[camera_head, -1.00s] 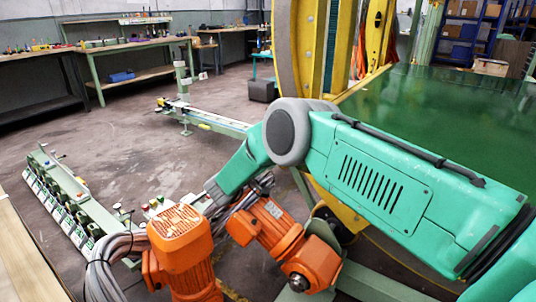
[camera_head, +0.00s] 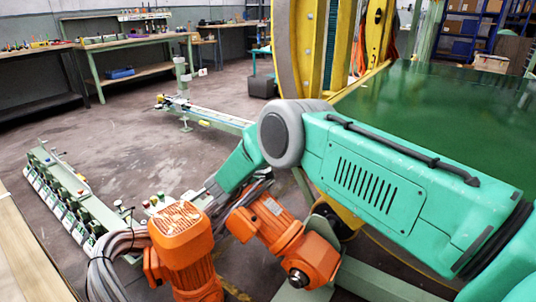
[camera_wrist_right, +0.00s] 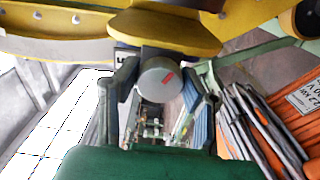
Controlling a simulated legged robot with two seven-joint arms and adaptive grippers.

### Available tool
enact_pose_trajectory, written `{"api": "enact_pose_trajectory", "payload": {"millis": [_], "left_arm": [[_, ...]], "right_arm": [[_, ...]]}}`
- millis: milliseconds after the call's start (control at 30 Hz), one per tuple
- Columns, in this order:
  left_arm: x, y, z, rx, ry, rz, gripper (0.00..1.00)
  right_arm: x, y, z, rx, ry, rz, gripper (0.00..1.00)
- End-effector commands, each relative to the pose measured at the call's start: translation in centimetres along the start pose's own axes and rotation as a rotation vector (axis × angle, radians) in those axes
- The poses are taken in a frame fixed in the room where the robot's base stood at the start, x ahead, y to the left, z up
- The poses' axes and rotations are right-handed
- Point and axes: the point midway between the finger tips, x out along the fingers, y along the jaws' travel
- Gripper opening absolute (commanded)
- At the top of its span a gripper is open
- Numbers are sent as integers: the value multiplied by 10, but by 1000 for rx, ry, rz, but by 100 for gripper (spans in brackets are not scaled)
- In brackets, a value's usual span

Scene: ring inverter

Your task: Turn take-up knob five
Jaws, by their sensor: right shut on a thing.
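A grey round knob (camera_wrist_right: 158,80) with a red mark on its face sits in the middle of the right wrist view. My right gripper (camera_wrist_right: 161,88) is shut on it, with one dark finger on each side. Whether this is knob five cannot be read. In the head view my right teal arm reaches in from the right and bends down toward the row of take-up units (camera_head: 65,200); its gripper is not clearly visible behind the orange motor and cables. My left gripper is not in view.
Orange motors (camera_head: 180,232) and a bundle of grey cables (camera_head: 108,262) stand close to my right forearm. A yellow ring frame (camera_head: 315,60) rises behind my elbow. A green surface (camera_head: 440,115) lies at right. Open floor (camera_head: 130,150) lies at left.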

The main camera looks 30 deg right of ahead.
Motion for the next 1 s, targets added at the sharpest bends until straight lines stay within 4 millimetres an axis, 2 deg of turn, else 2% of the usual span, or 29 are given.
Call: {"api": "enact_pose_trajectory", "payload": {"millis": [267,700,733,767,800,1000], "left_arm": [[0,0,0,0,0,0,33],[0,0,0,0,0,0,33],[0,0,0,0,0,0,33],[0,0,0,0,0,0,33],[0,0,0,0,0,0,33],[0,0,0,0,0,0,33]], "right_arm": [[-4,-3,-4,-68,13,-7,7],[-4,-3,-4,-77,13,-7,7],[-4,-3,-4,-77,13,-7,42],[-4,-3,-3,-77,13,-7,53],[-4,-3,-3,-77,11,-6,57],[-2,-1,-1,-74,6,-3,57]]}}
